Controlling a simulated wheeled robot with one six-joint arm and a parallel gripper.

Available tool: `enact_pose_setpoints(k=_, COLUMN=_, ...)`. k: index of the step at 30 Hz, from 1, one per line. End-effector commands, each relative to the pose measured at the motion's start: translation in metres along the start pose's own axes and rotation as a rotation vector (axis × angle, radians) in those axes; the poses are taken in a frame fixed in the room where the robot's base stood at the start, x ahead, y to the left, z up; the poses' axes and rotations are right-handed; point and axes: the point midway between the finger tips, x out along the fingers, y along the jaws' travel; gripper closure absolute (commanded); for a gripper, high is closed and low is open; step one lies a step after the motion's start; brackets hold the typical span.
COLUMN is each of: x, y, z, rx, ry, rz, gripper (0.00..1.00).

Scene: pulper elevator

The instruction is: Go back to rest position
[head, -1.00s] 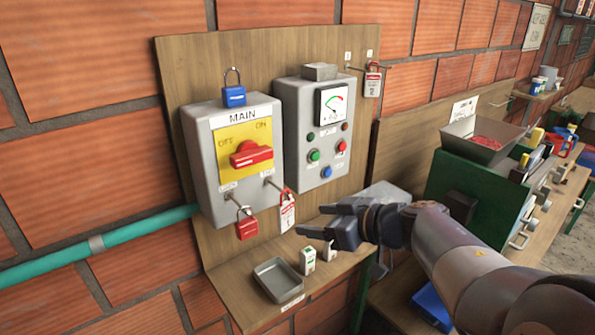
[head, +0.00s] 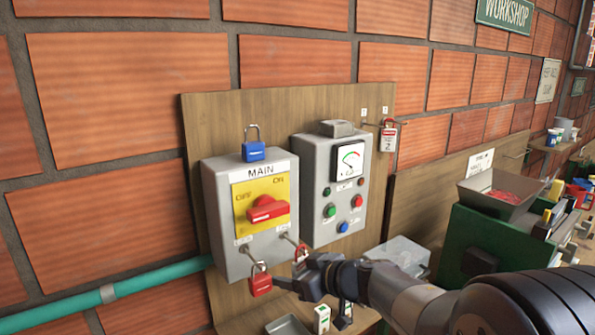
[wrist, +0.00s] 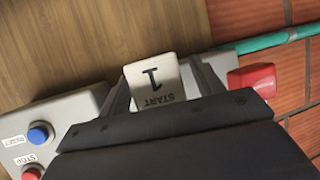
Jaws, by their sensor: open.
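My gripper (head: 303,278) is open. In the head view its fingers are in front of the lower right of the grey MAIN switch box (head: 221,225), beside a red padlock (head: 260,282) hanging from the left hook. A second red padlock (head: 299,254) on the right hook is partly hidden by the gripper. In the wrist view, a white tag or block marked START 1 (wrist: 155,86) shows between the open fingers; I cannot tell whether they touch it. A red item (wrist: 252,80) shows at the right there. The red switch handle (head: 268,209) is on its yellow plate.
A grey control box (head: 318,220) with a gauge stands right of the switch box. Blue padlock (head: 253,148) sits on top. A small shelf below holds a tray (head: 288,326) and white-green box (head: 321,319). A teal pipe (head: 150,285) runs left. A green machine (head: 500,240) stands right.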

Motion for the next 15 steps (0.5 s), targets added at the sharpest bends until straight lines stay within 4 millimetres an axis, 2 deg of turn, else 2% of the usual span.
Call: enact_pose_setpoints(k=15, x=-0.0033, y=0.0006, z=-0.0042, rx=0.000, ry=0.000, rz=0.002, gripper=0.37)
